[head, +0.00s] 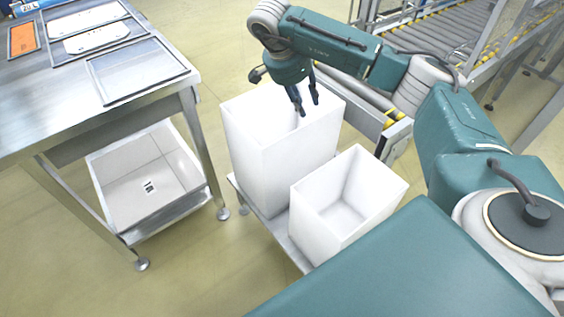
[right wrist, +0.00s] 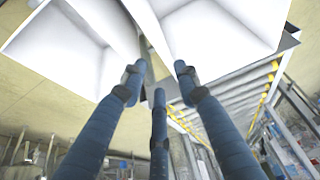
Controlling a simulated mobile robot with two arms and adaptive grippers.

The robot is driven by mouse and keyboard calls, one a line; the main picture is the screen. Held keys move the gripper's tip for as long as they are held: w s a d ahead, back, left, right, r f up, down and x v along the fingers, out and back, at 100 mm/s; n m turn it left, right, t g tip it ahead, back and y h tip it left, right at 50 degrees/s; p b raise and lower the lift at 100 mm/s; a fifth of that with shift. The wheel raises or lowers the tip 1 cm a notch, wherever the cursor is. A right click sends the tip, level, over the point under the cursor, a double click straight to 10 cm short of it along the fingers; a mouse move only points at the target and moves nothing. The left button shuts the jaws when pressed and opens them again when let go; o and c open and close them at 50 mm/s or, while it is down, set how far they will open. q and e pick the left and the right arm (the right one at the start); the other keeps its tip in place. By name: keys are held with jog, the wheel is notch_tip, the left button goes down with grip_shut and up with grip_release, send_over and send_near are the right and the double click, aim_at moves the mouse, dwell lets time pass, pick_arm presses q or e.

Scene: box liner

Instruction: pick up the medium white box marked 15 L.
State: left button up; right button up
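Two open, empty white boxes stand side by side on a low metal platform. The taller box (head: 270,150) is at the back left and the smaller box (head: 335,225) at the front right in the head view. No marking is readable on either, so I cannot tell which is 15 L. My right gripper (head: 306,102) points down over the taller box's opening, near its right side. In the right wrist view its blue fingers (right wrist: 158,84) are spread with nothing between them. Two white boxes also show there, at upper left (right wrist: 60,42) and upper right (right wrist: 220,32). My left gripper is not in view.
A steel table (head: 90,115) stands at left with framed flat trays on top. A wide pale box (head: 145,185) with a small dark mark sits on its lower shelf. A roller conveyor (head: 440,35) runs behind at right. Floor is clear between table and platform.

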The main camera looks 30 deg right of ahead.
notch_tip(320, 180, down, 7)
jog(key=b, duration=0.5)
jog(key=shift+f+b, duration=0.3)
jog(key=shift+f, duration=0.15)
send_over(311, 141)
jog(key=a, duration=0.2)
notch_tip(311, 141, down, 5)
jog(key=shift+d+f+b, duration=0.1)
jog(key=shift+f+b, duration=0.05)
jog(key=shift+b, duration=0.25)
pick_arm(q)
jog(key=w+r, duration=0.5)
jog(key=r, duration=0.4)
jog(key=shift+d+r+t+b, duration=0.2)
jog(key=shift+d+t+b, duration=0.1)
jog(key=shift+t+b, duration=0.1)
pick_arm(e)
jog(key=shift+x, duration=2.35)
jog(key=shift+s, duration=0.15)
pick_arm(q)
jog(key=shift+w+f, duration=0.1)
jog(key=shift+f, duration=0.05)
pick_arm(e)
jog(key=shift+f, duration=0.1)
jog(key=shift+f, duration=0.1)
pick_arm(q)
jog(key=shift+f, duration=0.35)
